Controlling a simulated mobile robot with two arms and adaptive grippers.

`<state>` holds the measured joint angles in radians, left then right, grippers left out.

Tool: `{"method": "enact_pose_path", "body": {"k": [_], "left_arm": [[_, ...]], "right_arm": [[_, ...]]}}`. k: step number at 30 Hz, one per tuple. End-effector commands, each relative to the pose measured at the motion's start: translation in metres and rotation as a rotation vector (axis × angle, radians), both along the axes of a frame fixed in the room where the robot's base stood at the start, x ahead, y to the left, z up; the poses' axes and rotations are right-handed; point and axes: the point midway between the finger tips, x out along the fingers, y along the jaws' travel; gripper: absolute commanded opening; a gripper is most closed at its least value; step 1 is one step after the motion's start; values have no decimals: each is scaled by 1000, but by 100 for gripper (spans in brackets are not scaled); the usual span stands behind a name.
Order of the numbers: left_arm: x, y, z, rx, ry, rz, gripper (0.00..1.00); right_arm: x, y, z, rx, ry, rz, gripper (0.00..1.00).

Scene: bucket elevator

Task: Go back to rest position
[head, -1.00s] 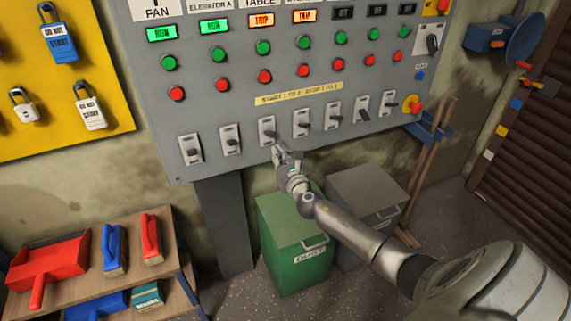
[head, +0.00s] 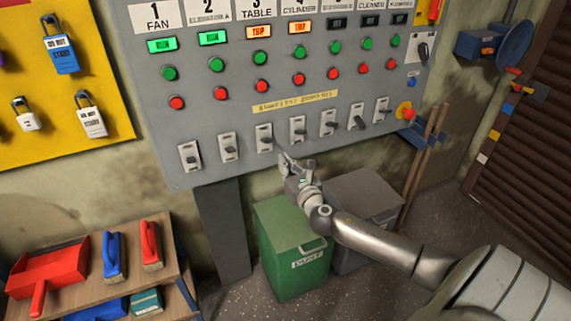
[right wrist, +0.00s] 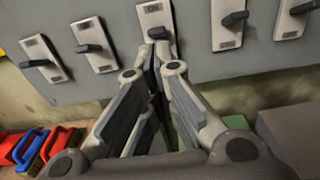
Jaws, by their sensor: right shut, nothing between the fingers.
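My right gripper (head: 286,161) is shut and empty, just below the row of selector switches on the grey control panel (head: 230,125). In the right wrist view its fingertips (right wrist: 161,58) come together near the third switch (right wrist: 156,25); I cannot tell if they touch it. In the head view the third switch (head: 264,138) is above and left of the fingertips. My left gripper does not show.
A green dust bin (head: 292,250) and a grey bin (head: 365,205) stand below the panel, behind my right arm. A shelf (head: 170,270) with a red dustpan (head: 50,275) and brushes is at lower left. A yellow lock board (head: 110,60) hangs at left.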

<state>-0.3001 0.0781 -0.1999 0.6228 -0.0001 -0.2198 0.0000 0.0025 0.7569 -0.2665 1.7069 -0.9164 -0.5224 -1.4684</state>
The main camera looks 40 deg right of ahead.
Motion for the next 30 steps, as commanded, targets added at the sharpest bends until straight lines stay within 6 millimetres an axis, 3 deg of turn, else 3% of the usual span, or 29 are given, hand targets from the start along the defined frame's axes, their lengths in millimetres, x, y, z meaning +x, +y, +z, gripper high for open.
{"method": "enact_pose_path", "body": {"k": [15, 18, 20, 23, 26, 30], "left_arm": [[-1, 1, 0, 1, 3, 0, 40], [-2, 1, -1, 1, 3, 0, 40], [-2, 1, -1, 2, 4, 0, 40], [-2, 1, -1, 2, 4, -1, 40], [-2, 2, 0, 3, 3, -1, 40], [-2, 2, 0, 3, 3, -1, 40]], "right_arm": [[0, 0, -1, 1, 1, -1, 0], [-2, -2, -13, 39, 17, -10, 0], [-5, -5, -33, 104, 41, -27, 0], [-18, -13, -88, 286, 104, -81, 0], [-42, -17, -160, 531, 175, -173, 0], [-91, -11, -256, 874, 252, -342, 0]]}}
